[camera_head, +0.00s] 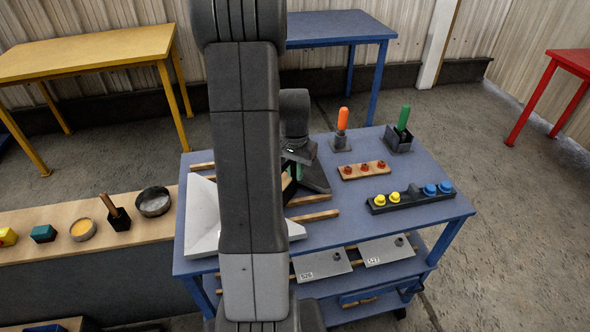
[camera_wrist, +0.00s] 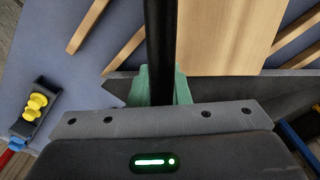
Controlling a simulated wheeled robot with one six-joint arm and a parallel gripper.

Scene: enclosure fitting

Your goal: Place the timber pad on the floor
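A broad pale wooden block, which looks like the timber pad (camera_wrist: 232,38), shows at the top of the wrist view, just right of a dark upright bar. In the wrist view, green parts flank the dark bar close to the gripper. I cannot tell whether the fingers are open or shut, or whether they touch the block.
The blue table (camera_head: 440,208) carries wooden slats (camera_head: 313,216), a white angular tray (camera_head: 202,218), a strip with red pieces (camera_head: 363,170), a black rack with yellow and blue pieces (camera_head: 410,198), and two upright handled tools. A wooden bench (camera_head: 20,225) stands left. Grey floor (camera_head: 500,200) is clear at right.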

